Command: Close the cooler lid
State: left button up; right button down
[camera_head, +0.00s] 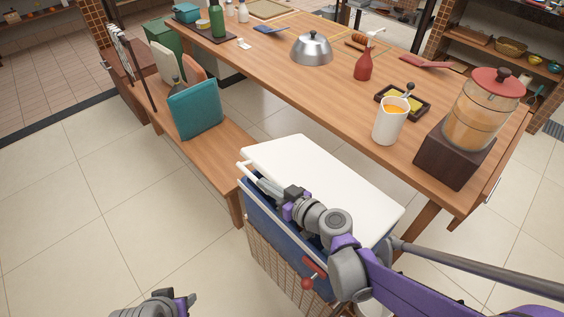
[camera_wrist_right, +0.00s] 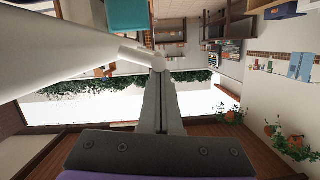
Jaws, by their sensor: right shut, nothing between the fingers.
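The cooler is a blue box (camera_head: 262,214) in a wicker-sided stand, low in front of the table. Its white lid (camera_head: 325,178) sits over the back of the box; my right arm crosses its near side, and I cannot tell how far it is raised. My right gripper (camera_head: 262,184) is shut and empty at the lid's left end, close to a white handle bar (camera_head: 247,170). In the right wrist view the shut fingers (camera_wrist_right: 160,82) reach close to a white bar (camera_wrist_right: 138,55); contact is unclear. My left gripper (camera_head: 188,300) is at the bottom edge, its jaws unclear.
A wooden table (camera_head: 290,88) behind the cooler holds a metal dome (camera_head: 311,50), a red bottle (camera_head: 364,66), a white pitcher (camera_head: 390,122) and a drink dispenser (camera_head: 480,115). Floor at left is clear.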

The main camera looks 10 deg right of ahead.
pick_arm(q)
notch_tip(320, 180, down, 9)
jog(key=b, duration=0.6)
jog(key=shift+w+b, duration=0.15)
jog(key=shift+b, duration=0.15)
pick_arm(e)
jog(key=s+a+f+n, duration=0.2)
jog(key=a+f, duration=0.1)
jog(key=f, duration=0.9)
jog(key=shift+f+h, duration=0.35)
jog(key=shift+h, duration=0.05)
pick_arm(q)
jog(key=w+p+v, duration=0.1)
jog(key=p+v, duration=0.4)
jog(key=v, duration=0.1)
jog(key=shift+r, duration=0.35)
pick_arm(e)
jog(key=s+d+r, duration=0.3)
jog(key=s+r, duration=0.3)
jog(key=s, duration=0.3)
jog(key=shift+d+r, duration=0.3)
